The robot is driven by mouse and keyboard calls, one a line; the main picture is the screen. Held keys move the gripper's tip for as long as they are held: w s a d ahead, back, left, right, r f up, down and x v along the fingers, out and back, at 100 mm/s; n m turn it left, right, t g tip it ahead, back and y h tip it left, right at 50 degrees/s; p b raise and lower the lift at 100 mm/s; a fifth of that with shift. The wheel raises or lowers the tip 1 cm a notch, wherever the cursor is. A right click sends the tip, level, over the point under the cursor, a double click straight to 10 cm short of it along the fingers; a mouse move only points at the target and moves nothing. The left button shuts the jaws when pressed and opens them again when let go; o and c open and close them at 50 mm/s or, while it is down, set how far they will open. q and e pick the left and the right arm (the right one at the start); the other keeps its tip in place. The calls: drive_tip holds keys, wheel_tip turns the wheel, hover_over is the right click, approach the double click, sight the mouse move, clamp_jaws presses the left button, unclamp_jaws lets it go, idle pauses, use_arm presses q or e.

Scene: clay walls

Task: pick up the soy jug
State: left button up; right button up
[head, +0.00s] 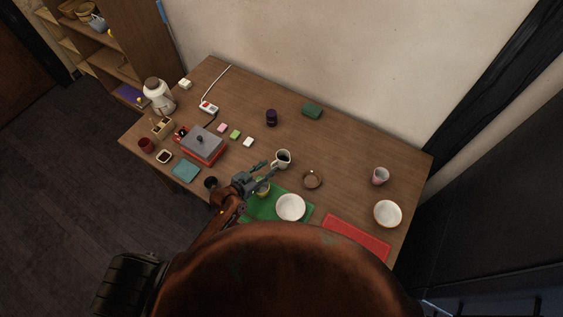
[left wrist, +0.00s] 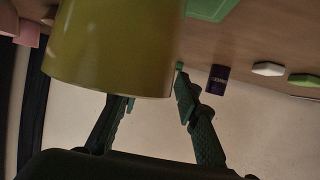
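A small pale jug with a handle and a dark inside, seemingly the soy jug (head: 284,157), stands upright near the middle of the table in the head view. My left gripper (head: 269,168) is open, its fingers pointing at the jug's handle side; I cannot tell whether they touch it. In the left wrist view the two fingers (left wrist: 155,112) are apart with nothing visibly clamped. A yellow cup (left wrist: 115,45) fills the upper left there and likely hides the jug; in the head view this cup (head: 263,190) is partly covered by the gripper. My right gripper is out of view.
A white bowl (head: 291,207) on a green mat (head: 265,207) is close by. A brown dish (head: 312,179) lies right of the jug and a black cup (head: 211,183) left of the arm. A purple can (head: 271,117) stands behind; table around it is clear.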

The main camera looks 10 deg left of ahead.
use_arm(q)
drive_tip(key=shift+w+d+f, duration=0.3)
drive_tip(key=shift+w, duration=0.25)
drive_tip(key=shift+c, duration=0.2)
clamp_jaws()
